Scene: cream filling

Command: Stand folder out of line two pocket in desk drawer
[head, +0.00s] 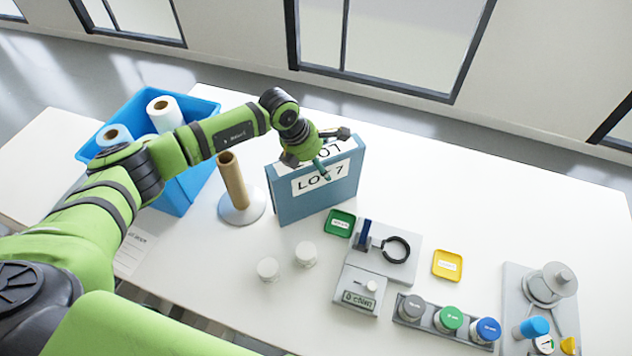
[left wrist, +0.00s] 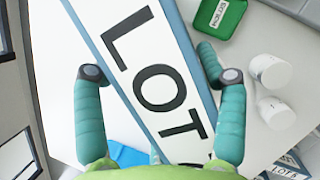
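A blue-grey folder box (head: 318,200) with a white LOT 7 label stands upright on the white table in the head view. Its labelled top also fills the middle of the left wrist view (left wrist: 150,75). My left gripper (head: 320,162) is over the top of the folder. In the left wrist view its teal fingers (left wrist: 161,74) are spread, one on each side of the labelled face, at a slant to it. I cannot tell whether either finger touches. My right gripper is not visible. No drawer is clearly visible.
Two white knobs (head: 305,254), a green tray (head: 340,222) and a grey device (head: 385,255) lie nearer. The table behind the folder is clear.

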